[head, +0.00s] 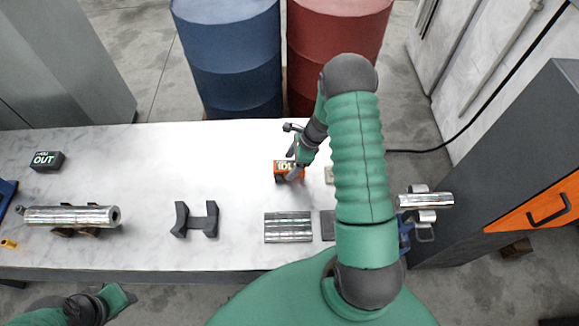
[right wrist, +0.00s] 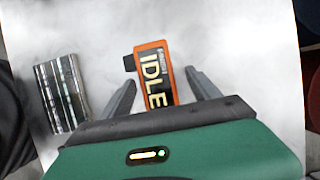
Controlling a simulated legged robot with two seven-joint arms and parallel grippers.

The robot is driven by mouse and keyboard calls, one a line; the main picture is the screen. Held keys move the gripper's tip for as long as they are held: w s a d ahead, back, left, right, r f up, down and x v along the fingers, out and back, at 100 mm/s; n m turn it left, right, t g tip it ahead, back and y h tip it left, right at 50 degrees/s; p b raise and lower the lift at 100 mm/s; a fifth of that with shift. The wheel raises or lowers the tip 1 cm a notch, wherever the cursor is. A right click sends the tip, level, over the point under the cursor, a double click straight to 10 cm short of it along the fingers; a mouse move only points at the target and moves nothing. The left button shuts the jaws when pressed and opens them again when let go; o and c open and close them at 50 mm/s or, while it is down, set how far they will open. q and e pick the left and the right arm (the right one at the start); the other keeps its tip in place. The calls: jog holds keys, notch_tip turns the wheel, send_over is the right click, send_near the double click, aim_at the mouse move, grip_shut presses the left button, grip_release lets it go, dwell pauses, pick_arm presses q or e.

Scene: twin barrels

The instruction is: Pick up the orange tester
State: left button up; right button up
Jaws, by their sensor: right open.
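The orange tester (head: 283,170) lies on the white table below my right gripper, partly covered by it in the head view. In the right wrist view the tester (right wrist: 153,75) has an orange frame, a dark face reading "IDLE" and a small dark tab on its left side. My right gripper (head: 291,153) is open. In the right wrist view its two fingers (right wrist: 160,80) stand on either side of the tester, with gaps visible; I cannot tell how far above the table they are. Part of my left arm shows at the bottom left, but no jaws can be made out.
A ribbed metal block (head: 288,227) lies in front of the tester. A dark cradle (head: 196,220), a chrome cylinder (head: 72,216) and a dark "OUT" box (head: 47,161) are to the left. A blue barrel (head: 228,55) and a red barrel (head: 330,35) stand behind the table.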

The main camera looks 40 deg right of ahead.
jog(key=shift+a+r, duration=0.1)
jog(key=shift+a, duration=0.1)
jog(key=shift+f, duration=0.25)
jog(key=shift+d, duration=0.1)
grip_shut()
dwell(0.6)
